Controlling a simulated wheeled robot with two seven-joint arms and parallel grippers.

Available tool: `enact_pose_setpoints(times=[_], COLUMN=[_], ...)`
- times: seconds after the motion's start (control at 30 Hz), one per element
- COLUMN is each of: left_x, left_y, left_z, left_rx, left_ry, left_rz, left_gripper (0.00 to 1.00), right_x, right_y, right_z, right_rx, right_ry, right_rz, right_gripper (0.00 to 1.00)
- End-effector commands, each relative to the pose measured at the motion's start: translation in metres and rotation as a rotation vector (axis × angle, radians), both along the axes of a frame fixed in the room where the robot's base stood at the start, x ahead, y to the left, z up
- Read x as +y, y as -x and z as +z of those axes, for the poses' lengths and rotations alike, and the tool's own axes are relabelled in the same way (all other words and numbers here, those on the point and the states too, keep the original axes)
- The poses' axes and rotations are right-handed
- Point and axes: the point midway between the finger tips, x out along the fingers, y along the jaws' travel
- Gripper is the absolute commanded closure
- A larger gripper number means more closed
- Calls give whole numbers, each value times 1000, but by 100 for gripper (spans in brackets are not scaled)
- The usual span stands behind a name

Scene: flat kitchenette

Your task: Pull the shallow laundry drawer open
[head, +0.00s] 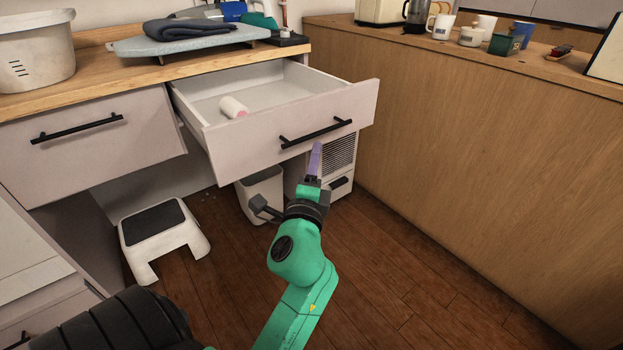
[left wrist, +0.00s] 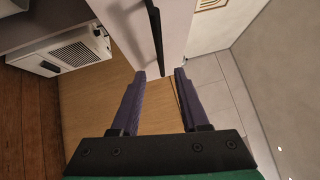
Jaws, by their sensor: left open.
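The shallow laundry drawer (head: 350,110) stands pulled out from under the wooden counter, its inside showing. A white bottle with a pink end (head: 234,107) lies in it. Its black bar handle (head: 316,134) runs across the front. My left gripper (head: 316,152), with purple fingers, is just below and in front of the handle. In the left wrist view my open fingers (left wrist: 165,74) have nothing between their tips, and the handle (left wrist: 155,35) and drawer front (left wrist: 177,30) lie ahead of them, apart from the fingertips. My right gripper is not in view.
A closed drawer (head: 85,150) is to the left. A white step stool (head: 163,235) and a white bin (head: 262,190) stand on the floor below. An ironing board (head: 190,42) and a basket (head: 35,55) are on the counter. A wooden panel (head: 470,150) bounds the right.

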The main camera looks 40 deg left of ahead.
Motion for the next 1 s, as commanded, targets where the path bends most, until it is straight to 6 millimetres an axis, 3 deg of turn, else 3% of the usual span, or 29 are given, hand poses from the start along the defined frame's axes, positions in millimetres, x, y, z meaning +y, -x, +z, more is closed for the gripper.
enact_pose_setpoints(times=[0.1,0.23,0.83,0.93,1.0], left_x=[-14,-21,-21,-11,-1], left_y=[26,40,43,43,45], left_z=[-11,-10,-11,-43,-90], left_rx=[4,1,3,36,95], left_ry=[2,2,21,198,438], left_rz=[0,-1,0,13,43], left_gripper=[55,55,55,55,55], right_x=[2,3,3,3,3], right_y=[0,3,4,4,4], right_z=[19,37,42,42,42], right_rx=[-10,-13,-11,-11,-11], right_ry=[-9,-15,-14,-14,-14], right_rz=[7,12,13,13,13], right_gripper=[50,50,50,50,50])
